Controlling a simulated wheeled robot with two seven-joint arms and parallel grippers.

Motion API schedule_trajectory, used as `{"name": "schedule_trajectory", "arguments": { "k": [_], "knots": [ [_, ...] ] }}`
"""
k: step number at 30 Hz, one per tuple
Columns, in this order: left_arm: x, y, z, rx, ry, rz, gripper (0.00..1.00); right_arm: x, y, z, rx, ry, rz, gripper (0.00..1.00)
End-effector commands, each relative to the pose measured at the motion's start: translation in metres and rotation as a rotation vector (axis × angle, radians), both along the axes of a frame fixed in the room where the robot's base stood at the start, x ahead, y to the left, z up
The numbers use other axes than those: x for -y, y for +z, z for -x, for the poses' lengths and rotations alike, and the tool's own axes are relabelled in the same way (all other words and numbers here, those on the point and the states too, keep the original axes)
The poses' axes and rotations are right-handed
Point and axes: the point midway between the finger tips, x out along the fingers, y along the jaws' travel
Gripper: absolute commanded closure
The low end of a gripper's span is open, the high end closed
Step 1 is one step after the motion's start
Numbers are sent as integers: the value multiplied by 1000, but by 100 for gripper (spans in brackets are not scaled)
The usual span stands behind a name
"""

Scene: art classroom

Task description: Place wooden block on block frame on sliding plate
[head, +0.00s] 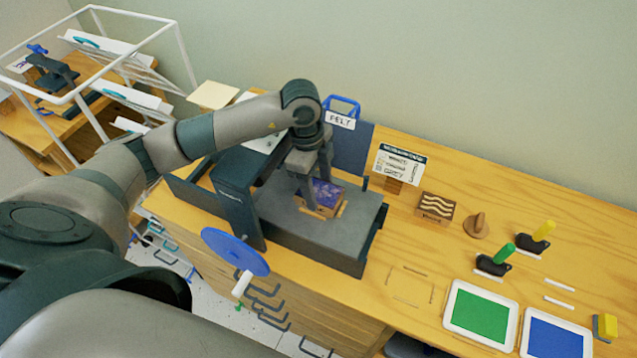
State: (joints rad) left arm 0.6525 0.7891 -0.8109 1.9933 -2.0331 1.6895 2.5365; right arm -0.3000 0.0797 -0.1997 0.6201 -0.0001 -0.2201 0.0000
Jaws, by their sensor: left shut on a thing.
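The wooden block (327,194) has a dark purple, patterned top and lies low at the sliding plate (285,215), a grey slab of the dark press. Wooden strips of the block frame (341,211) show at its near and right sides. My left gripper (313,190) comes down from above with its fingers shut on the block. The fingers hide part of the block and frame, so I cannot tell whether it is fully seated. My right gripper is not in view.
The press upright (237,198) and blue handwheel (236,251) stand left of the gripper. To the right are a wavy-patterned block (436,207), a round wooden knob (477,225), rollers with green (502,254) and yellow handles, and green (481,313) and blue (556,335) trays.

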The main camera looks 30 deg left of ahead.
Motion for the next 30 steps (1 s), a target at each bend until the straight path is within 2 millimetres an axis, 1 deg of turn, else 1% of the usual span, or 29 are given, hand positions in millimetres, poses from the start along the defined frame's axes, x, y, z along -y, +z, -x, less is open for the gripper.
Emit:
{"name": "schedule_trajectory", "arguments": {
  "k": [7,11,12,13,14,22,26,30],
  "knots": [
    [0,0,0,1,0,0,72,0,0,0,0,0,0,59],
    [0,-4,0,1,0,0,72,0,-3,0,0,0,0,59],
    [0,-3,0,1,0,0,36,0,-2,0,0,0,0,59],
    [0,-3,0,1,0,0,29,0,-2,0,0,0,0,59],
    [0,-2,0,1,0,0,27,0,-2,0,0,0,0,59],
    [0,-2,0,1,0,0,27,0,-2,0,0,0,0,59],
    [0,2,0,1,0,0,27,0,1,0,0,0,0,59],
    [-1,9,-1,3,0,1,27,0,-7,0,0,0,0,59]
  ]
}}
